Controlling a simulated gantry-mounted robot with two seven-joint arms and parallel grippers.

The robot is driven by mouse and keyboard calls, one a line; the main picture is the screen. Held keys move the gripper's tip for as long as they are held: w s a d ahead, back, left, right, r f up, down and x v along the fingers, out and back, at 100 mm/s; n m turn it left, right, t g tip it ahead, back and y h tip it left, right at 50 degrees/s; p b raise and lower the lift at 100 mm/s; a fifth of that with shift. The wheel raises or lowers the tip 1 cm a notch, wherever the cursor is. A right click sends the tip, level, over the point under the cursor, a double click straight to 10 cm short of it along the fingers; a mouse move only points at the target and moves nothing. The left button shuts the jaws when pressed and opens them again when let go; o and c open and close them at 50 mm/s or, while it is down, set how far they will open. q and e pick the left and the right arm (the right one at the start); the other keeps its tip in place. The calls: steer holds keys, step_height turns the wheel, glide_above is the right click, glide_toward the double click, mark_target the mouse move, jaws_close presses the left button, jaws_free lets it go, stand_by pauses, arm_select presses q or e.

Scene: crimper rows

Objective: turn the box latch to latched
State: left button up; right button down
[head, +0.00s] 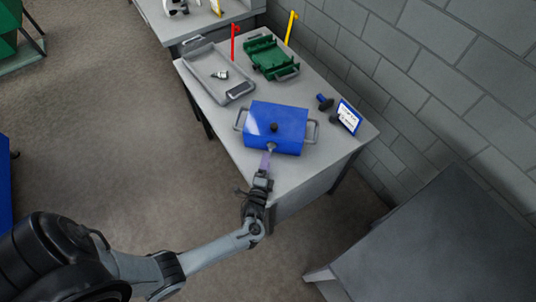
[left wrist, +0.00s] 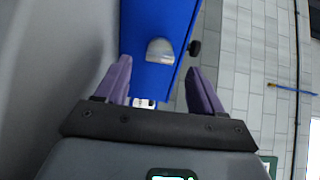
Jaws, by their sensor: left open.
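The blue box (head: 277,125) sits on the grey table, with a grey handle at each end and a black knob on its lid. A small pale latch (head: 271,147) is on its near side. In the left wrist view the latch (left wrist: 160,51) is a rounded light-grey piece on the blue box (left wrist: 155,20). My left gripper (head: 267,158), with purple fingers, is close in front of the latch. In the wrist view its fingers (left wrist: 159,67) are apart, with the latch just beyond and between the tips. I cannot tell whether they touch it. My right gripper is out of view.
A grey tray (head: 203,62) with small items and a green open container (head: 267,58) stand farther back. Red (head: 234,42) and yellow (head: 291,27) flags rise nearby. A blue-framed sign (head: 349,117) and a dark blue tool (head: 325,102) are right of the box, near the block wall.

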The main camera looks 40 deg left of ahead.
arm_select(q)
steer(key=shift+v, duration=2.65)
